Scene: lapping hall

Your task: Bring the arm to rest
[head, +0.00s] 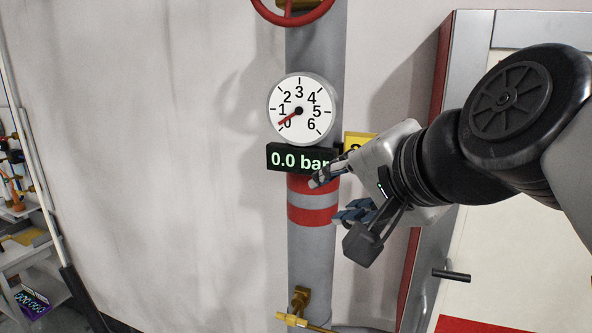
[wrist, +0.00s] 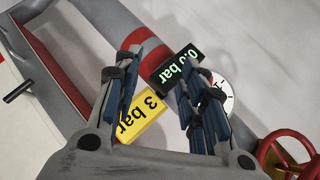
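My gripper (head: 340,212) is at the end of my arm, which reaches in from the right in the head view. It hangs in front of the grey pipe (head: 310,250), just below the digital readout (head: 290,158). In the wrist view its two fingers with blue pads stand apart, so the gripper (wrist: 172,62) is open. Nothing shows between the pads. Whether a finger touches the pipe I cannot tell. The round gauge (head: 302,92) has its red needle near 0, and the readout shows 0.0 bar.
A yellow sign (wrist: 145,112) reads 3 bar. A red handwheel (wrist: 284,152) sits on the pipe above the gauge. A brass valve (head: 298,305) is low on the pipe. A cabinet with a dark handle (head: 451,275) stands right. A shelf (head: 35,255) is far left; bare wall lies between.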

